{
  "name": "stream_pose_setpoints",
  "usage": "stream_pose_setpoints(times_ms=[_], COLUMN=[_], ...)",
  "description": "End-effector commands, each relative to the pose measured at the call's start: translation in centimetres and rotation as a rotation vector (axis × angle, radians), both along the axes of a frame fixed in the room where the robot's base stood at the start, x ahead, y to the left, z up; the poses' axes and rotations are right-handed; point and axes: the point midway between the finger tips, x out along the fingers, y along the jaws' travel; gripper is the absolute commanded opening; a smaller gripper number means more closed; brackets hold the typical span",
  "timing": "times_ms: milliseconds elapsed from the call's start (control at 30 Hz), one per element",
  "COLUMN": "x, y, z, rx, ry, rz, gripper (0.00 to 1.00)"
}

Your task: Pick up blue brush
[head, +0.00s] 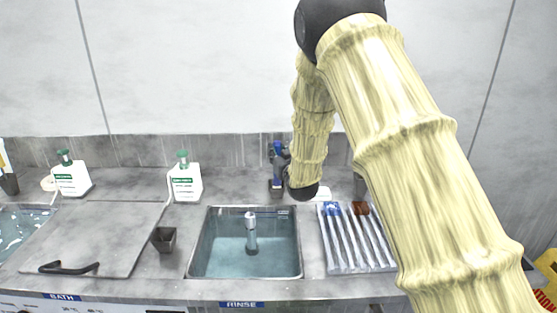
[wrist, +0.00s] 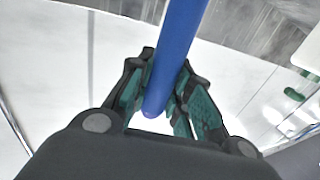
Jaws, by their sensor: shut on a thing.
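My gripper (wrist: 162,80) is shut on the blue brush (wrist: 178,45), and the fingers press on both sides of its blue handle. The rounded handle end shows between the fingers in the wrist view; the bristles are not visible there. In the head view my gripper (head: 285,163) is at the back of the counter, behind the rinse sink. The blue brush (head: 277,152) shows there as a small upright blue piece beside the fingers, and its lower part is hard to make out.
The rinse sink (head: 196,252) holds water and a grey upright cylinder (head: 251,235). A ribbed rack (head: 350,245) with blue and brown pieces at its back lies right of it. Two green-capped bottles (head: 72,180) (head: 186,184), a dark cup (head: 164,239) and a handled lid (head: 95,235) are left.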

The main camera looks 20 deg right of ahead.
Motion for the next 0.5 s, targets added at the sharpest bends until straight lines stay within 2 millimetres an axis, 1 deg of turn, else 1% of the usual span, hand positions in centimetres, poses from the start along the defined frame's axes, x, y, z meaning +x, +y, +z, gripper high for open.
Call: stream_pose_setpoints(times_ms=[33,300,500], x=[0.0,0.0,0.0], y=[0.0,0.0,0.0], z=[0.8,5.0,7.4], rx=[0.000,0.000,0.000], ry=[-0.004,-0.004,-0.003], rz=[0.000,0.001,0.000], gripper=[0.00,0.00,0.00])
